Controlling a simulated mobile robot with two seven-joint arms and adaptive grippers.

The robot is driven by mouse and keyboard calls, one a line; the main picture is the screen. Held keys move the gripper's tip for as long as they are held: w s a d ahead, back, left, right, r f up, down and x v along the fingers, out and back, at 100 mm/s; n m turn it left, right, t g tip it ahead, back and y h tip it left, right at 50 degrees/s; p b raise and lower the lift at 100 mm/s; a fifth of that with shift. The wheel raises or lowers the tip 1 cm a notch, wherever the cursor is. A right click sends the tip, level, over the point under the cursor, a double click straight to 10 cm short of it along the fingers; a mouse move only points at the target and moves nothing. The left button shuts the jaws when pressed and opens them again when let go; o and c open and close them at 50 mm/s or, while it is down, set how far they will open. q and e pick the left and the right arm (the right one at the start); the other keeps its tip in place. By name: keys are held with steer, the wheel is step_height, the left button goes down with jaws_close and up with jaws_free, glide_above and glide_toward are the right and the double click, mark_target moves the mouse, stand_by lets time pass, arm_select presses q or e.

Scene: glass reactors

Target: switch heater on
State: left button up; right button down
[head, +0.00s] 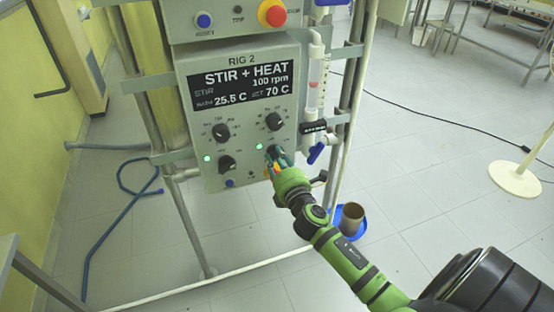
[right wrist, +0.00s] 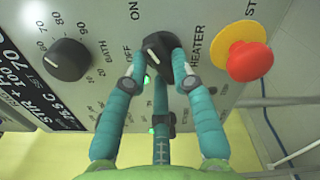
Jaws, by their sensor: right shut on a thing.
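The control panel (head: 185,100) carries a display (head: 240,85) reading STIR + HEAT, 100 rpm, 25.5 C and set 70 C. My right gripper (head: 275,157) is at its lower right. In the right wrist view the gripper (right wrist: 164,65) is shut on the black heater knob (right wrist: 160,45), a finger on each side. ON and OFF are printed beside the knob. A green light (head: 259,146) glows beside the gripper, and another (head: 207,158) glows at the left knob. My left gripper is not in view.
A red button on a yellow collar (right wrist: 250,60) sits close beside the heater knob. A bath knob (right wrist: 66,60) is at the left. A glass tube (head: 315,75) with a blue valve (head: 317,152) stands right of the panel. A blue hose (head: 112,230) lies on the floor.

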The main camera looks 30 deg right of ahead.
stand_by(0.4)
steer(key=c, duration=1)
jaws_free()
steer(key=v, duration=1.2)
